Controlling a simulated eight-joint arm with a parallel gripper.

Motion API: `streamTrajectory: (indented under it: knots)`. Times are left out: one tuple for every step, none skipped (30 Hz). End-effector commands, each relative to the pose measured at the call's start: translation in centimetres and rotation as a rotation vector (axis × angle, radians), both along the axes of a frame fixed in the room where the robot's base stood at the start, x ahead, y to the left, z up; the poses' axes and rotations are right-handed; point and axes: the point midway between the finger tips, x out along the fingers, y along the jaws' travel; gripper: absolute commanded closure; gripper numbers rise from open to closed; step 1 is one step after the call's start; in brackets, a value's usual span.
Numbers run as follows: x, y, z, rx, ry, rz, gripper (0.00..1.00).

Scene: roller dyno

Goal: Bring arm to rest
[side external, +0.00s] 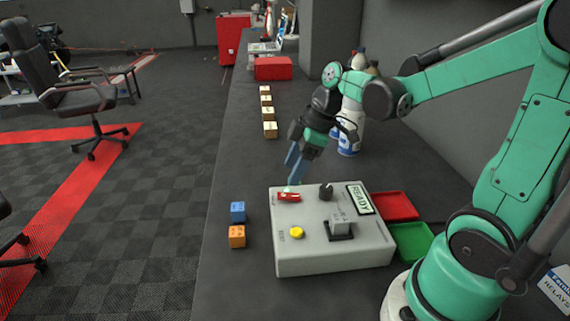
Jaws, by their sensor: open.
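My green arm reaches from the right over the dark bench (235,170). My gripper (293,172) is open, with its blue-grey fingers pointing down. It is above the back left part of a light grey control box (334,257), close over a red switch (288,196). I cannot tell whether the fingertips touch the switch. The box also carries a black knob (326,191), a yellow button (297,232), a grey lever block (341,222) on a black base and a sign reading READY (360,198).
A blue cube (238,211) and an orange cube (237,236) sit left of the box. Several wooden blocks (269,130) line the bench behind. Red (396,205) and green (413,240) trays lie right of the box. White bottles (349,138) stand behind my gripper. A red case (273,69) is farther back.

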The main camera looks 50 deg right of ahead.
Motion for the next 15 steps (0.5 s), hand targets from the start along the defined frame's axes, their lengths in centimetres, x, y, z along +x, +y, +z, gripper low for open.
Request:
streamTrajectory:
  knots:
    - [-0.07,-0.06,0.22,0.000,0.000,0.000,0.42]
    - [-0.10,-0.07,0.29,0.000,0.000,0.000,0.42]
    - [-0.12,-0.08,0.34,0.000,0.000,0.000,0.42]
    - [-0.13,-0.09,0.37,0.000,0.000,0.000,0.42]
    - [-0.13,-0.09,0.38,0.000,0.000,0.000,0.42]
    - [-0.13,-0.09,0.37,0.000,0.000,0.000,0.42]
    - [-0.12,-0.10,0.37,0.000,0.000,0.000,0.42]
    - [-0.11,-0.09,0.36,0.000,0.000,0.000,0.42]
    - [-0.11,-0.09,0.36,0.000,0.000,0.000,0.42]
    - [-0.11,-0.09,0.36,0.000,0.000,0.000,0.42]
    - [-0.13,-0.06,0.37,0.000,0.000,-0.001,0.42]
    - [-0.17,0.03,0.41,-0.002,0.000,-0.010,0.42]
    - [-0.23,0.17,0.48,-0.004,0.000,-0.023,0.42]
    - [-0.31,0.37,0.58,-0.009,0.001,-0.042,0.42]
    - [-0.51,0.73,0.74,-0.016,0.002,-0.079,0.42]
